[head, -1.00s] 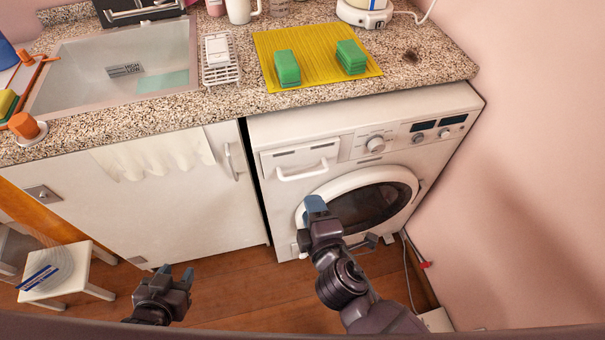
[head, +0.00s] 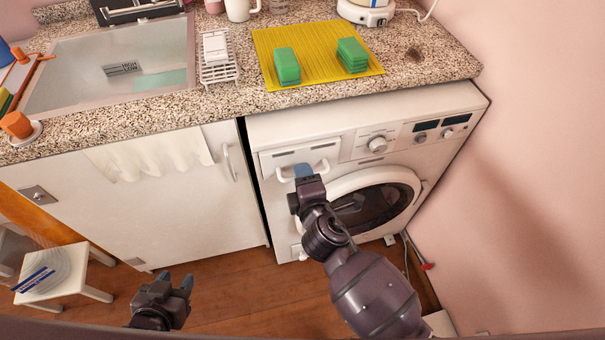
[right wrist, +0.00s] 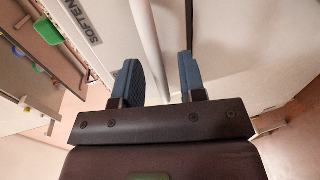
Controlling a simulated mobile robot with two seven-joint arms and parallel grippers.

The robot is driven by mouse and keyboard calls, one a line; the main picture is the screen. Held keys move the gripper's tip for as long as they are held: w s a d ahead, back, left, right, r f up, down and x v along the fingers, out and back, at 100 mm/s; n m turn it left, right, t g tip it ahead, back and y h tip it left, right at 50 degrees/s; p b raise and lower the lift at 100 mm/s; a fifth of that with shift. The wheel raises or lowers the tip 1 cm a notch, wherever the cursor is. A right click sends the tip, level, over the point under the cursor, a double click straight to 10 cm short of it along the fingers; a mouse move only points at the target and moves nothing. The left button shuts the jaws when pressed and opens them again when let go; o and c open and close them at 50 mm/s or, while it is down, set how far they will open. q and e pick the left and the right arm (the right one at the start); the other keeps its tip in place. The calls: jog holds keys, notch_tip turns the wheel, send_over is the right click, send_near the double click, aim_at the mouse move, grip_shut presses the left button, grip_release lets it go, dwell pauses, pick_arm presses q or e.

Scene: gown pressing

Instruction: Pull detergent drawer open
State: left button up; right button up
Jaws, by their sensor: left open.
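The detergent drawer (head: 272,162) is the white panel at the upper left of the washing machine's front. It looks shut. Its white bar handle (head: 323,171) is partly hidden behind my right gripper (head: 302,171). In the right wrist view, the blue fingers of my right gripper (right wrist: 162,82) stand apart, with the white handle bar (right wrist: 149,45) running between them. I see a gap between the bar and the right-hand finger. My left gripper (head: 177,283) is open and empty, low over the floor, away from the machine.
The washing machine (head: 470,98) stands under a speckled counter (head: 440,70), beside a white cabinet (head: 190,215). The round door (head: 372,205) is below the drawer, partly behind my right arm. A pink wall (head: 540,180) is close on the right. A white stool (head: 95,293) stands at left.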

pick_arm(q)
jog(key=shift+f, duration=0.1)
pick_arm(e)
jog(key=shift+w+a+f, duration=0.1)
jog(key=shift+w, duration=0.3)
grip_shut()
pick_arm(q)
jog(key=shift+a, duration=0.1)
pick_arm(e)
jog(key=shift+s, duration=0.15)
